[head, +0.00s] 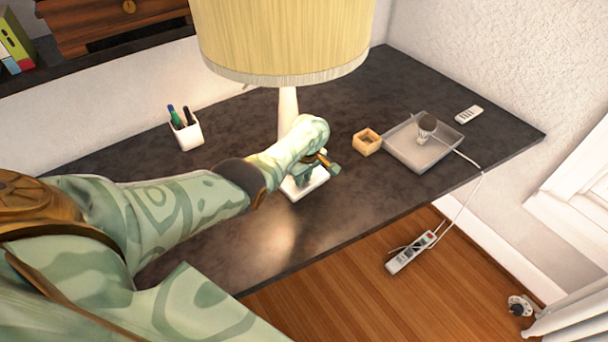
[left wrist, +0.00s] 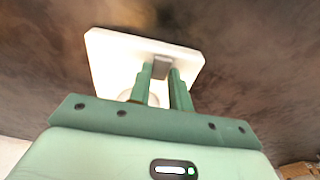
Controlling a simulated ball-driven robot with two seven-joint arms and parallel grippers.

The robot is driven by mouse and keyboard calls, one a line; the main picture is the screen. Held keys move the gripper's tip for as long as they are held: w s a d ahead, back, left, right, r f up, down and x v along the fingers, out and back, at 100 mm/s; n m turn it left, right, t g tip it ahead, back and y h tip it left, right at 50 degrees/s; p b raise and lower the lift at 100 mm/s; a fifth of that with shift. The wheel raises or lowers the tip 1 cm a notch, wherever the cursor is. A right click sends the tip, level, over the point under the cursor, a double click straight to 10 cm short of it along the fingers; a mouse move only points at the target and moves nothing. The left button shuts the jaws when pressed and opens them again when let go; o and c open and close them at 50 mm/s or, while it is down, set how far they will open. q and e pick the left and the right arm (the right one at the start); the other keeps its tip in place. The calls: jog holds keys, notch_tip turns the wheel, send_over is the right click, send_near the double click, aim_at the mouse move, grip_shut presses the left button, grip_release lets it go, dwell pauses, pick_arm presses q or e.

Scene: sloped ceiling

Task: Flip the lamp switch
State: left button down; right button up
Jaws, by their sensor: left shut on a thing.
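The lamp has a wide pale-yellow shade (head: 285,38), a white stem (head: 288,108) and a square white base (head: 308,190) on the dark desk. My left gripper (head: 318,168) is at the lamp base, its arm reaching in from the left and covering part of the stem and base. In the left wrist view the white base (left wrist: 108,58) carries a small grey switch (left wrist: 161,66). The two green fingers of my left gripper (left wrist: 160,76) are close together, with the switch between their tips. My right gripper is not in view.
A white pen cup (head: 187,134) stands left on the dark desk (head: 420,80). A small wooden box (head: 367,142), a grey tray (head: 424,146) with a bulb-like object, and a white remote (head: 469,114) lie right. A power strip (head: 410,254) is on the wooden floor.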

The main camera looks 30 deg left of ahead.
aim_at(305, 184)
pick_arm(q)
jog(key=shift+a+h, duration=0.1)
jog(key=shift+h, duration=0.2)
jog(key=c, duration=1.3)
grip_release()
jog(key=shift+w, duration=0.1)
jog(key=r+p, duration=0.3)
jog(key=r, duration=0.1)
jog(key=r+p, duration=0.3)
jog(key=r, duration=0.1)
jog(key=r+p, duration=0.3)
jog(key=r, duration=0.1)
jog(key=shift+d, duration=0.35)
jog(key=shift+f, duration=0.1)
